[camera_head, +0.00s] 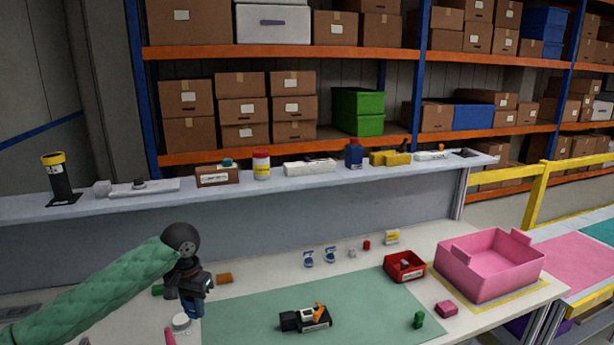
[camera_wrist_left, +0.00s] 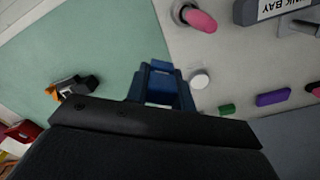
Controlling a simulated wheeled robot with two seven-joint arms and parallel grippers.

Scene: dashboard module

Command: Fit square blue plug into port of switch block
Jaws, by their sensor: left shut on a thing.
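My left gripper (camera_head: 193,303) hangs over the left edge of the green mat, pointing down. In the left wrist view its jaws (camera_wrist_left: 160,86) are shut on a blue piece, which looks like the square blue plug (camera_wrist_left: 161,68); the jaws hide much of it. The switch block (camera_head: 292,321), black with an orange lever, lies on the mat to the right of the gripper and apart from it. It also shows in the left wrist view (camera_wrist_left: 85,84). I cannot make out its port. My right gripper is out of view.
The green mat (camera_head: 245,312) is mostly bare. A red bin (camera_head: 404,267), a pink tote (camera_head: 490,268), a green piece (camera_head: 418,320) and a pink block (camera_head: 447,309) are at right. A white round piece (camera_head: 181,321) lies near the gripper. A raised shelf (camera_head: 330,178) runs behind.

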